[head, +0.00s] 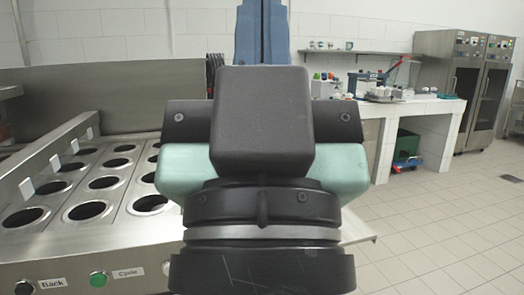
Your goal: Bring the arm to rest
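The end of my arm with my gripper (262,125) fills the middle of the head view. I see a dark block, teal parts at both sides and black rings below. A blue upright part (262,32) rises behind the dark block, and I cannot tell what it belongs to. No fingertips can be made out clearly, so I cannot tell whether my gripper is open or shut. I see nothing held in it.
A steel cup filler (70,235) with rows of round holes stands at left, with a green Cycle button (98,278) and a black Back button (25,287). A white counter (405,105) with equipment and steel cabinets (466,92) stand behind at right. The tiled floor (440,215) at right is clear.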

